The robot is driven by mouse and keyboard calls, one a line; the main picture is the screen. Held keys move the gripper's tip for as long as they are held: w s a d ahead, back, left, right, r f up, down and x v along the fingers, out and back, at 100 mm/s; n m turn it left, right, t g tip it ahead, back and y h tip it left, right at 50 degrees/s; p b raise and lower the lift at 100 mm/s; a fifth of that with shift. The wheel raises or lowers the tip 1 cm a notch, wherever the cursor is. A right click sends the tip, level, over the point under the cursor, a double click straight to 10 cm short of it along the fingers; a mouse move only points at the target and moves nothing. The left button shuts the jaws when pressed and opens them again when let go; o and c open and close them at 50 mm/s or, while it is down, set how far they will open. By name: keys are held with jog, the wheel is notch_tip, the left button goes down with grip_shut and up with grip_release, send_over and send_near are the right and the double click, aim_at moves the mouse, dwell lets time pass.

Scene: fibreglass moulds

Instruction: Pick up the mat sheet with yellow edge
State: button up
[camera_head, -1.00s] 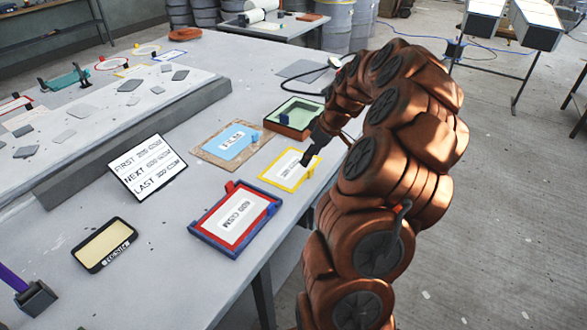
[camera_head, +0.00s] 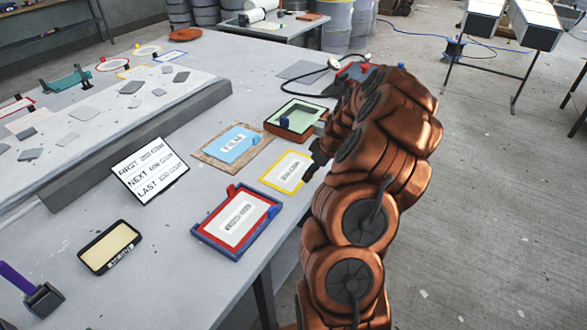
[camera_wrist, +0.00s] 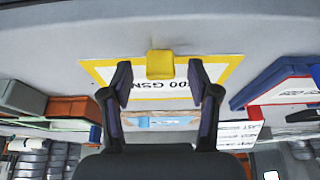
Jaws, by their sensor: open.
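The mat sheet with yellow edge (camera_head: 286,171) lies flat on the grey table near its right edge, white inside with printed text. In the wrist view the sheet (camera_wrist: 166,88) spans the upper middle, and its print ends in "00 GSM". A small yellow tab (camera_wrist: 160,64) stands at its edge. My gripper (camera_wrist: 160,73) is open, with one dark finger on each side of the tab and nothing visibly held. In the head view my gripper (camera_head: 314,162) is at the sheet's right edge, partly hidden by my arm. Contact with the tab cannot be told.
A red-edged sheet in a blue frame (camera_head: 199,229) lies in front, a blue sheet (camera_head: 233,143) on a brown board to the left. A green-lined tray (camera_head: 268,127) is behind.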

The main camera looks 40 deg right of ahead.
jog(key=shift+w+f, duration=0.15)
jog(key=shift+f, duration=0.35)
jog(key=c, duration=1.1)
